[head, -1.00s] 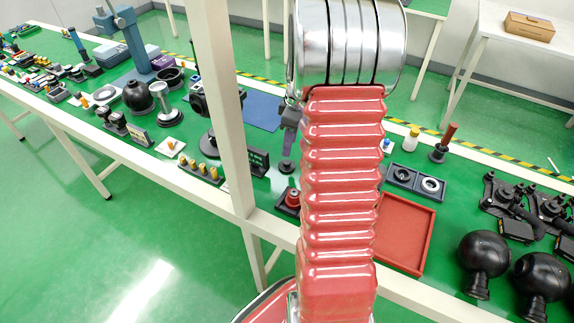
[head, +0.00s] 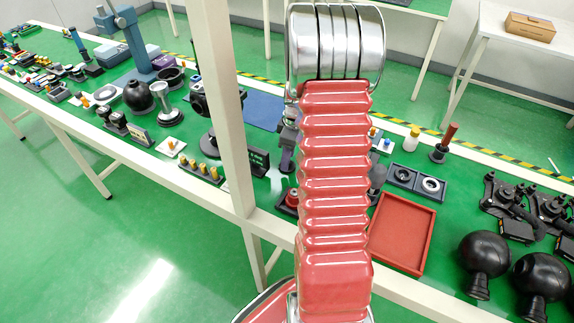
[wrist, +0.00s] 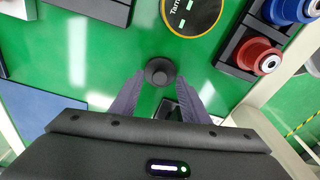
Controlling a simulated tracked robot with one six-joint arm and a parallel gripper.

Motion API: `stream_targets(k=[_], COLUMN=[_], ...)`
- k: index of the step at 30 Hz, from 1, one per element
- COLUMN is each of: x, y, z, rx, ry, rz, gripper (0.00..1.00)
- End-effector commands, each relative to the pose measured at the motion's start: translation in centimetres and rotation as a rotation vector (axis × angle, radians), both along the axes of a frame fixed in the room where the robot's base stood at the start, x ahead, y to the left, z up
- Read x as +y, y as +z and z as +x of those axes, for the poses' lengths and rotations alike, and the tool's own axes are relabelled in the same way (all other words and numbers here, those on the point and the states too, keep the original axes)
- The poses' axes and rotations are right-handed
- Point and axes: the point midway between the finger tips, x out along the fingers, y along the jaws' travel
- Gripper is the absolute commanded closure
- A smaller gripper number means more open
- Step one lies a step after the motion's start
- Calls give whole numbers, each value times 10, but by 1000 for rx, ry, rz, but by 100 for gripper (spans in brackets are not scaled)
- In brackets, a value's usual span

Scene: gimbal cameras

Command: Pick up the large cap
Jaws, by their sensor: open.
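A small black round cap with a raised centre, apparently the large cap (wrist: 160,71), stands on the green table top in the wrist view. My gripper (wrist: 160,85) is open, with its two grey fingers reaching to either side of the cap. The fingertips show at the cap's left and right, and I cannot tell their height above the table. No contact shows. In the head view my gripper (head: 287,155) is partly hidden behind my red arm, and the cap cannot be made out.
A dark holder with a red ringed part (wrist: 258,56) and a blue one (wrist: 285,8) stands right of the cap. A round black plate with yellow rim (wrist: 192,12) lies beyond it. A blue mat (wrist: 35,120) is at left. A red tray (head: 402,235) is right of my arm.

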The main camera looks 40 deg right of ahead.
Motion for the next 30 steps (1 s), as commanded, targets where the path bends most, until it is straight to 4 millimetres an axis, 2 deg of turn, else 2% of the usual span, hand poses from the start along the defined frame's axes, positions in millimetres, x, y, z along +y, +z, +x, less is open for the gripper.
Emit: stream_targets(k=[4,20,30], x=[0,0,0], y=[-10,-10,-10], z=[1,0,0], rx=[0,0,0], ry=[-1,-1,-1], rz=[0,-1,-1], gripper=[58,59,83])
